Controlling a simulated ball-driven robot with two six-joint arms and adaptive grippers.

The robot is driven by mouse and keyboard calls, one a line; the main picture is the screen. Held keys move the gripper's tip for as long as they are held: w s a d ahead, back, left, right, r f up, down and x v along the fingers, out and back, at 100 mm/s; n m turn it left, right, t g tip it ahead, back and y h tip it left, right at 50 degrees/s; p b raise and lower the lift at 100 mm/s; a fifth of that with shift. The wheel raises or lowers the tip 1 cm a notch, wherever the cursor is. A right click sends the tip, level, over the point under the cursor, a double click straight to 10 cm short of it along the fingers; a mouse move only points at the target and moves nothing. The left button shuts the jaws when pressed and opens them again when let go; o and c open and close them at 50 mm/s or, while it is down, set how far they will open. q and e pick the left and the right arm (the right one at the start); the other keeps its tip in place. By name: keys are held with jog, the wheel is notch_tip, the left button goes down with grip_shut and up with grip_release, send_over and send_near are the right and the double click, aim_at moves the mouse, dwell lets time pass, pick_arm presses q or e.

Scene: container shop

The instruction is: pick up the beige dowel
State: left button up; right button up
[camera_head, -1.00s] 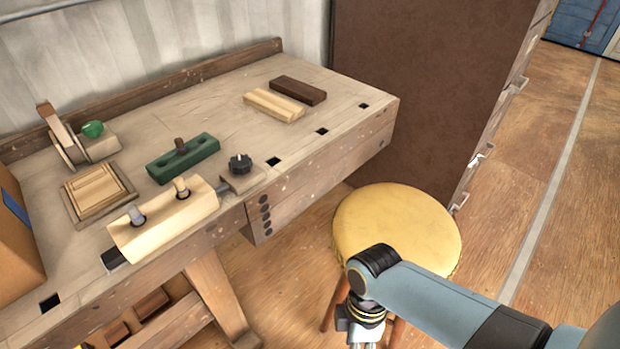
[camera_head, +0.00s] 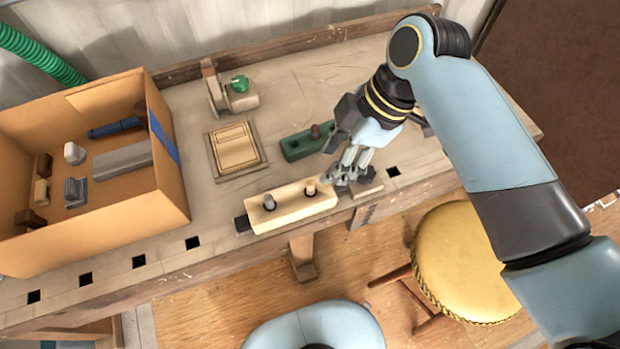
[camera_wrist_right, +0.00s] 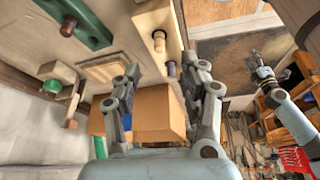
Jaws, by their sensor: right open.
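The beige dowel (camera_head: 310,187) stands upright in the right hole of a pale wooden block (camera_head: 290,207) at the bench's front edge. A grey dowel (camera_head: 269,202) stands in the left hole. My right gripper (camera_head: 343,177) is open and empty, above and just right of the beige dowel. In the right wrist view, the beige dowel (camera_wrist_right: 158,38) shows beyond the space between the open fingers (camera_wrist_right: 165,85), not between them. The grey dowel (camera_wrist_right: 171,70) appears near the right finger. My left gripper (camera_wrist_right: 267,75) shows small in the wrist view, apparently open, away from the block.
A green block (camera_head: 300,146) with a brown dowel (camera_head: 315,131) lies behind the pale block. A square wooden tray (camera_head: 236,150) and a tape-dispenser-like thing (camera_head: 240,98) sit farther left. A cardboard box (camera_head: 170,205) holds several items. A yellow stool (camera_head: 460,262) stands in front.

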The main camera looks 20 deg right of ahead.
aim_at(312, 183)
jog(key=x, duration=0.2)
jog(key=shift+w+a+f, duration=0.15)
jog(key=shift+f, duration=0.2)
jog(key=x, duration=0.5)
jog(key=shift+a+f, duration=0.2)
jog(key=shift+a, duration=0.2)
jog(key=shift+c, duration=0.3)
jog(key=c, duration=0.8)
